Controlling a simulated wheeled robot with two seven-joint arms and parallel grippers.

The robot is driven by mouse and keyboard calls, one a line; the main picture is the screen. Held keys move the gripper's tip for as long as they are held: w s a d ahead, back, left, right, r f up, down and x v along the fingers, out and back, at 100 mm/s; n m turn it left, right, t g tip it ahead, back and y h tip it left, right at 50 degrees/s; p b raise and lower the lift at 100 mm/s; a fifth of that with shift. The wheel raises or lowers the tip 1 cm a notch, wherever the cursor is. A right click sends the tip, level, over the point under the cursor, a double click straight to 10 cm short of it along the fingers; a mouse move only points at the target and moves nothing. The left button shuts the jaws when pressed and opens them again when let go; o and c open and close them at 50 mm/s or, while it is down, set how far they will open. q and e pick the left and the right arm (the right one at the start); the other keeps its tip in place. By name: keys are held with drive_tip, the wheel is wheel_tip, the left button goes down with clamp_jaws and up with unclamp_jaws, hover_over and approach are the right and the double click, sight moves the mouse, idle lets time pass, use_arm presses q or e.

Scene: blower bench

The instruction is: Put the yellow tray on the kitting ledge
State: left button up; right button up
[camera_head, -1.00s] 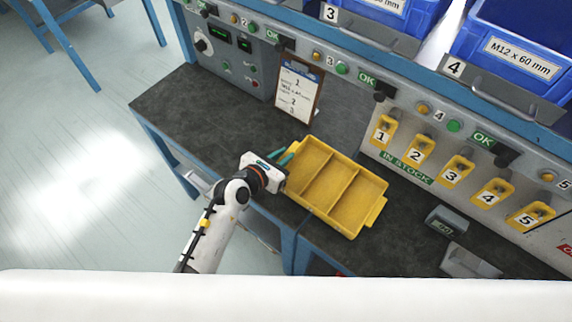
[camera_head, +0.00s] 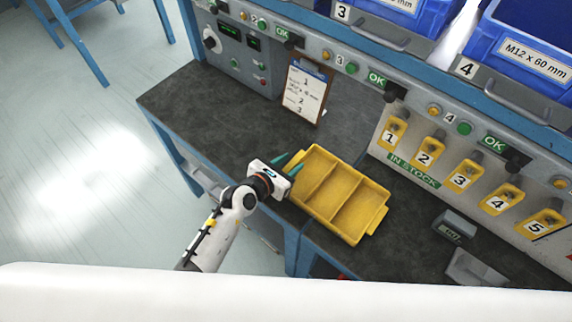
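The yellow tray (camera_head: 350,224) is empty, with three compartments, and appears over the dark worktop near its front edge. My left gripper (camera_head: 291,162) is at the tray's left end, its teal fingers around the end handle, which they largely hide. It looks shut on that handle. The gap under the tray, if any, cannot be told. I cannot single out the kitting ledge by any label. My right gripper is out of view.
The dark worktop (camera_head: 205,115) is clear left of the tray. A clipboard (camera_head: 304,92) leans at the back. Yellow numbered tags (camera_head: 391,134) hang on the panel at right. A small grey display box (camera_head: 455,226) stands right of the tray. Blue bins (camera_head: 520,45) are above.

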use_arm(q)
drive_tip(key=v, duration=1.2)
drive_tip(key=shift+f, duration=0.1)
idle(1.9)
